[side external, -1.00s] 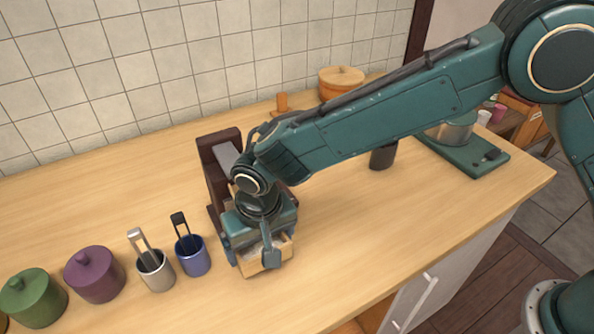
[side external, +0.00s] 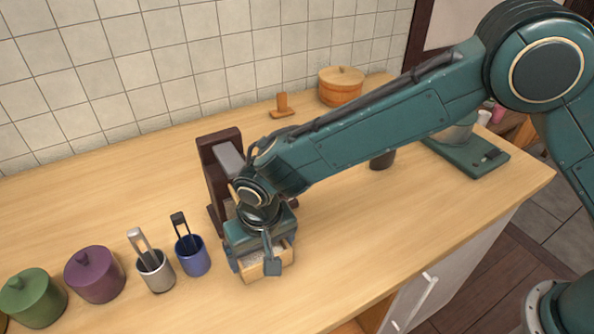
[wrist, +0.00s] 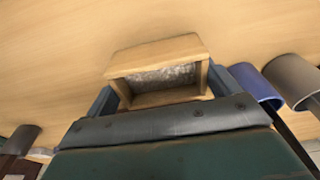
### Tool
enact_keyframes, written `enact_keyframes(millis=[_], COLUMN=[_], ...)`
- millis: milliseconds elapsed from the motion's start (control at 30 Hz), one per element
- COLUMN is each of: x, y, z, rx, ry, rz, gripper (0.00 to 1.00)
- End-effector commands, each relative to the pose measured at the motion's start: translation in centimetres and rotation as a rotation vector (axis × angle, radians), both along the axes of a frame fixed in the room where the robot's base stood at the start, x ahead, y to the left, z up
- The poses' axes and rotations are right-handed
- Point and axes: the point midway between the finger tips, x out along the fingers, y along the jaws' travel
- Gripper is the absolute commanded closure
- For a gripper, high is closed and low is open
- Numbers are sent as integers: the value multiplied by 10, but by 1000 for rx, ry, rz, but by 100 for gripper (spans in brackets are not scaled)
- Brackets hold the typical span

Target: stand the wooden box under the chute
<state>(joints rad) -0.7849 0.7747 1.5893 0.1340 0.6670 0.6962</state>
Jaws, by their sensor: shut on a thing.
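The small wooden box (side external: 267,271) is between the jaws of my gripper (side external: 254,263), low over the front part of the counter. In the wrist view the box (wrist: 155,54) has an open side, with a pale grey, flaky-looking inside. A finger of my gripper (wrist: 162,92) lies on each side of it. Whether the box touches the counter cannot be told. The dark wooden stand with the grey chute (side external: 230,158) is just behind my gripper. My wrist hides the stand's lower part and the spot under the chute.
A blue cup (side external: 193,258) and a grey cup (side external: 156,272), both with utensils, stand close on the left. Purple (side external: 95,276) and green (side external: 33,297) lidded pots are further left. A dark cylinder (side external: 382,160) and a scale (side external: 468,152) are right. The counter front is clear.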

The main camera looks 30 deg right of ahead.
Motion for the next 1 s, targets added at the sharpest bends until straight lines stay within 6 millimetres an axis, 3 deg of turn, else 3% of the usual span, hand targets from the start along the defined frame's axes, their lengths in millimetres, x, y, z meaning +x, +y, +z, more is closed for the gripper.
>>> enact_keyframes(millis=[767,800,1000], x=[0,0,0], y=[0,0,0], z=[-11,-11,-11], rx=[0,0,0], ry=[0,0,1], rz=[0,0,0], gripper=[38,3,0])
